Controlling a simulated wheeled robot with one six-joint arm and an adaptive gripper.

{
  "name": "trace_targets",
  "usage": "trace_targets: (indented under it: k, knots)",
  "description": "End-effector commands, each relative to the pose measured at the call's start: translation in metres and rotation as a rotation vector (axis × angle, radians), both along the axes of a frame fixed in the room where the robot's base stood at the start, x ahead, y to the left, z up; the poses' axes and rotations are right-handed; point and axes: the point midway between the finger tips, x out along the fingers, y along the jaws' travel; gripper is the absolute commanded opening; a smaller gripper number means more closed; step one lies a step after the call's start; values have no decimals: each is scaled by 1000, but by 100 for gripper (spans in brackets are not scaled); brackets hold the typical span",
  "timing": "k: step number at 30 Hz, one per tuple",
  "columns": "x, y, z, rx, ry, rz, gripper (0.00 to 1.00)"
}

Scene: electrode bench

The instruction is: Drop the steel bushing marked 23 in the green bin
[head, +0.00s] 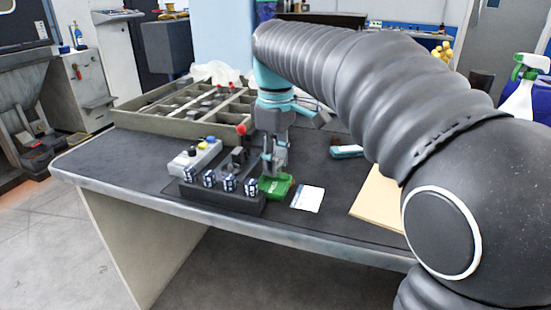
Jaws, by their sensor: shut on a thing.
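My gripper (272,170) points down over the green bin (276,187), a small open tray on the dark bench. It is shut on a small grey piece that looks like a steel bushing; the fingers mostly hide it and the 23 mark cannot be read. The fingertips are just above or at the bin's back left edge; the exact gap cannot be told. A dark holder (225,199) with several labelled pieces along its front stands just left of the bin. Their labels are too small to read.
A compartmented tray (140,119) fills the bench's back left. A light grey box (196,158) with coloured knobs stands behind the holder. A white card (307,198) lies right of the bin, with a tan board (377,205) beyond. A teal-and-dark item (346,151) lies behind.

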Motion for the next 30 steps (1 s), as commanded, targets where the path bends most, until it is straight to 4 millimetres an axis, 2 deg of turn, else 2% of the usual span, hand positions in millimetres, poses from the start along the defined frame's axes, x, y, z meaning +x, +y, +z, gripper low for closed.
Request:
trace_targets:
  k: [30]
  knots:
    - [0,0,-12,0,0,0,0]
